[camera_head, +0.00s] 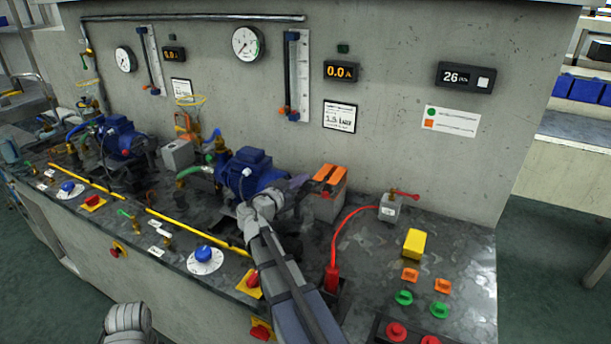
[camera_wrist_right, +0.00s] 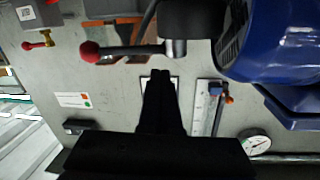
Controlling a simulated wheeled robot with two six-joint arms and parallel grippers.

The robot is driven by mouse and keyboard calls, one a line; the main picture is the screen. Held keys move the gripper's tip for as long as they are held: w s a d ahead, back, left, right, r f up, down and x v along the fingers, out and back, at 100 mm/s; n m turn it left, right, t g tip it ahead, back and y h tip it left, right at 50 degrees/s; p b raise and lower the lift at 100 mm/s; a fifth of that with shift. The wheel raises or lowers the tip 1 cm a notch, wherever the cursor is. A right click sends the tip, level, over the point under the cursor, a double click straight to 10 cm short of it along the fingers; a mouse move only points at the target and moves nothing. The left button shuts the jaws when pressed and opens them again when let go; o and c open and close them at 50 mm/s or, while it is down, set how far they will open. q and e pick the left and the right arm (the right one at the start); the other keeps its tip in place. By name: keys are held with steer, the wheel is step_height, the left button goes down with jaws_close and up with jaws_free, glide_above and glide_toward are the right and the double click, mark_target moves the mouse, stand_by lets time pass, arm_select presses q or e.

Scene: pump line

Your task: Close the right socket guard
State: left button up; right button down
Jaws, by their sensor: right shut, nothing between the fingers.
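The grey socket box (camera_head: 325,206) stands right of the right blue pump (camera_head: 250,172), with an orange and black guard (camera_head: 330,174) at its top. I cannot tell how far the guard is open. My right gripper (camera_head: 303,184) is shut and empty, between the pump and the box, close to the guard. In the right wrist view, the shut black fingers (camera_wrist_right: 163,73) point toward a dark rod with a red ball (camera_wrist_right: 90,51). Orange parts (camera_wrist_right: 125,33) show behind that rod, partly hidden.
A yellow block (camera_head: 414,243) and several orange and green pieces lie right on the bench. The wall with gauges (camera_head: 247,44) stands close behind.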

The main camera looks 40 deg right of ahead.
steer(key=shift+s+a+f+b, duration=0.25)
steer(key=shift+a+f+b, duration=0.2)
steer(key=shift+a+f, duration=0.2)
steer(key=shift+s+a+f+b, duration=0.2)
steer(key=shift+a+f+b, duration=0.3)
steer(key=shift+a, duration=0.2)
steer(key=shift+s+a+f+b, duration=0.25)
steer(key=shift+a+f+b, duration=0.15)
steer(key=shift+a+f, duration=0.3)
steer(key=shift+r, duration=0.1)
